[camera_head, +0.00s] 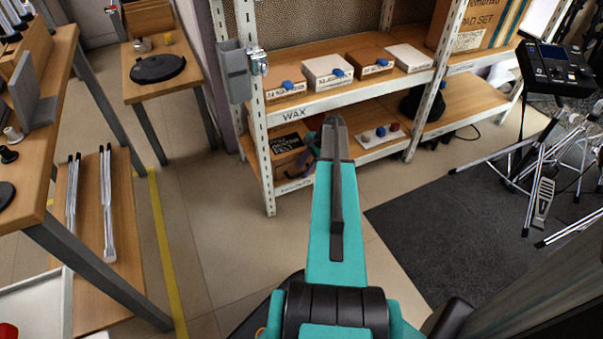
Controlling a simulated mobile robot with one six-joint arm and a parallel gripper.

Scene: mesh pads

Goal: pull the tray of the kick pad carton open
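A row of low cartons with blue knobs on their fronts stands on the upper shelf board: a brown one (284,92) at left, a white one (327,72), another brown one (369,60) and a white one (409,57) at right. Their labels are too small to read surely, so I cannot tell which is the kick pad carton. All trays look pushed in. My gripper (336,122) is in front of the rack, below the cartons in the picture and apart from them. Its dark fingers overlap in this view, so their opening is hidden.
The metal rack (352,87) has upright posts and a lower board with small items. A grey box (233,72) hangs on its left post. Wooden benches (78,82) stand at left; a drum module (556,68) on stands is at right.

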